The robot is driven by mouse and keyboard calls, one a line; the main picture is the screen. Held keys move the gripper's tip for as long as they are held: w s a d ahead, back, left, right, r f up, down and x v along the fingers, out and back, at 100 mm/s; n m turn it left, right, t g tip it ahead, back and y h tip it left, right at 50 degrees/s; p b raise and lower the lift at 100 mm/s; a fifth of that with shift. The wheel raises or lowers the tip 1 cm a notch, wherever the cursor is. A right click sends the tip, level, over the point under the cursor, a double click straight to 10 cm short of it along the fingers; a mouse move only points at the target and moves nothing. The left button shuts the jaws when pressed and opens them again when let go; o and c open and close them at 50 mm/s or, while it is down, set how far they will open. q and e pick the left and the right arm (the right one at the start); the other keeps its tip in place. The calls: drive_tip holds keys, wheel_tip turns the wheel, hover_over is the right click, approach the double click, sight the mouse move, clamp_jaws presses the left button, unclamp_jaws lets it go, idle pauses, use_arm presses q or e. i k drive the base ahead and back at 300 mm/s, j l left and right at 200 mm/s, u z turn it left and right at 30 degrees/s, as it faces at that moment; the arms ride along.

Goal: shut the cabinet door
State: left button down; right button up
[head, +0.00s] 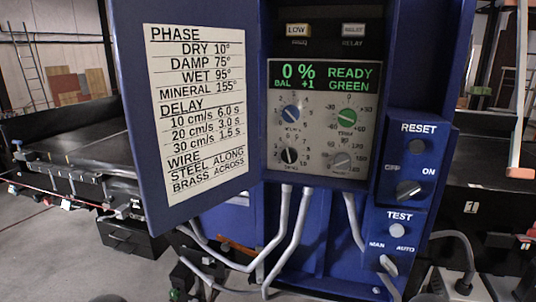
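The cabinet door (134,130) is a blue panel with a cream settings sheet (197,110) on its inner face. It stands open to the left, its right edge beside the cabinet opening. The blue cabinet (420,45) holds a grey control unit (325,122) with dials and a green-lit display reading 0 % and READY GREEN. The door's outer face is hidden. I make out neither of my grippers in the head view. Dark shapes along the bottom edge are too cut off to identify.
A blue switch box with RESET (417,127) and a TEST panel (398,216) sit at the cabinet's lower right, knobs sticking out. Grey conduits (288,235) hang below the control unit. A dark conveyor (75,135) runs behind on the left. Floor shows at lower left.

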sight(188, 73)
drive_tip(key=j+z, duration=0.15)
drive_tip(key=z, duration=0.25)
drive_tip(key=i+j+z, duration=0.1)
drive_tip(key=z, duration=0.25)
drive_tip(key=j+z, duration=0.25)
drive_tip(key=z, duration=0.15)
drive_tip(key=j+z, duration=0.15)
drive_tip(key=z, duration=0.2)
drive_tip(key=j+z, duration=0.1)
drive_tip(key=j, duration=0.35)
drive_tip(key=k+j+z, duration=0.1)
drive_tip(key=j, duration=0.3)
drive_tip(key=k+j+z, duration=0.1)
drive_tip(key=j, duration=0.3)
drive_tip(key=k+j+z, duration=0.15)
drive_tip(key=j, duration=0.25)
drive_tip(key=k+j+z, duration=0.1)
drive_tip(key=j, duration=0.3)
